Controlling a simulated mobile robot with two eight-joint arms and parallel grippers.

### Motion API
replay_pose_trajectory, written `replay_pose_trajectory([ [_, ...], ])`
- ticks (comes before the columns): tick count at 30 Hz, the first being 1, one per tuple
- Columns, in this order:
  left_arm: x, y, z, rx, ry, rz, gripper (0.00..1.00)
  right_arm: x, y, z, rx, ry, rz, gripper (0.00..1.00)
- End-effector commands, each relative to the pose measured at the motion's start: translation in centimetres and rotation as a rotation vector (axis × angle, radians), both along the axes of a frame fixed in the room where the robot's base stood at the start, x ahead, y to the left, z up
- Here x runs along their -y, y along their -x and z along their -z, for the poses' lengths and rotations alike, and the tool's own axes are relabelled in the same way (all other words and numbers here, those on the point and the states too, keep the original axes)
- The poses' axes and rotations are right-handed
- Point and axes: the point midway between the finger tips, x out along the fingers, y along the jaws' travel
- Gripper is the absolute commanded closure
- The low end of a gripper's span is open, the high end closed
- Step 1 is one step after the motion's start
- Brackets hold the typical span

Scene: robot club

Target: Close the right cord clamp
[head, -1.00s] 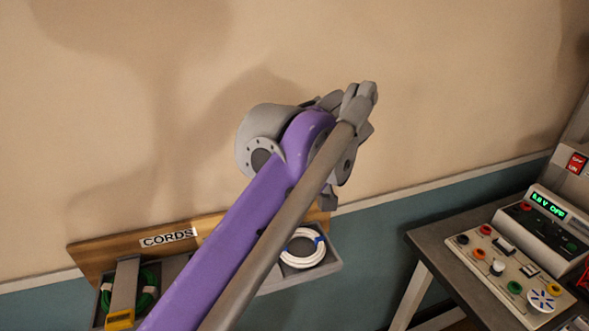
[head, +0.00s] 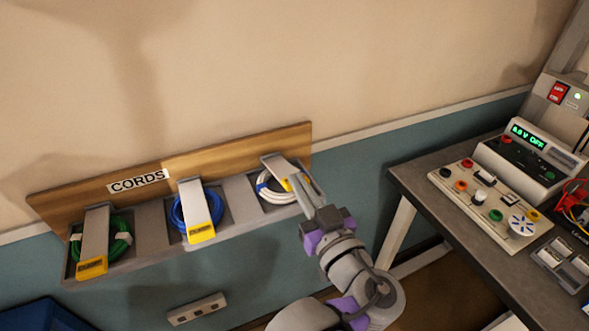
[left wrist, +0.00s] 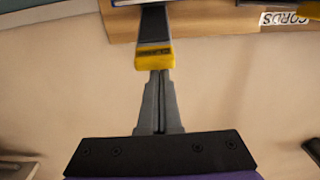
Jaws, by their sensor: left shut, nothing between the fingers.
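The right cord clamp (head: 279,166) is a grey flap with a yellow tip, at the right end of the cord rack in the head view. It stands out above a white cord coil (head: 272,190), higher than the other two clamps. My left gripper (head: 301,182) is shut and empty, with its fingertips beside the yellow tip. In the left wrist view, the clamp's yellow end (left wrist: 155,56) is straight ahead of the shut fingertips (left wrist: 159,73). I cannot tell whether they touch. My right gripper is not in view.
The middle clamp (head: 196,207) lies down over a blue coil, and the left clamp (head: 95,240) over a green coil. A wooden board (head: 215,152) labelled CORDS backs the rack. A workbench (head: 420,180) with electronics stands at the right.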

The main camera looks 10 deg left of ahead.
Motion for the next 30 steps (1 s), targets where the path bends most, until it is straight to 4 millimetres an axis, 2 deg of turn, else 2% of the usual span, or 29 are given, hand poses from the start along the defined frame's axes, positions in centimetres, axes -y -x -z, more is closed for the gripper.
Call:
replay_pose_trajectory([
  [1,0.2,0.2,1.3,0.030,-0.022,0.001,1.00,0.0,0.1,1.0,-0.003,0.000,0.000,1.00],
  [3,0.3,0.4,2.1,0.073,-0.052,0.000,1.00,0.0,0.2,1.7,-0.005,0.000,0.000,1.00],
  [8,0.5,0.8,3.7,0.156,-0.108,-0.003,1.00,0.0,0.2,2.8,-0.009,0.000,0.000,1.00],
  [12,0.7,0.9,4.5,0.153,-0.106,-0.001,1.00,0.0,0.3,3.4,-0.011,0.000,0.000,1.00],
  [18,0.7,1.0,5.3,0.152,-0.105,-0.001,1.00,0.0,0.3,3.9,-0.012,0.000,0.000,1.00],
  [30,0.7,1.0,5.5,0.150,-0.103,-0.001,1.00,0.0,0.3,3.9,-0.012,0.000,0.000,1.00],
])
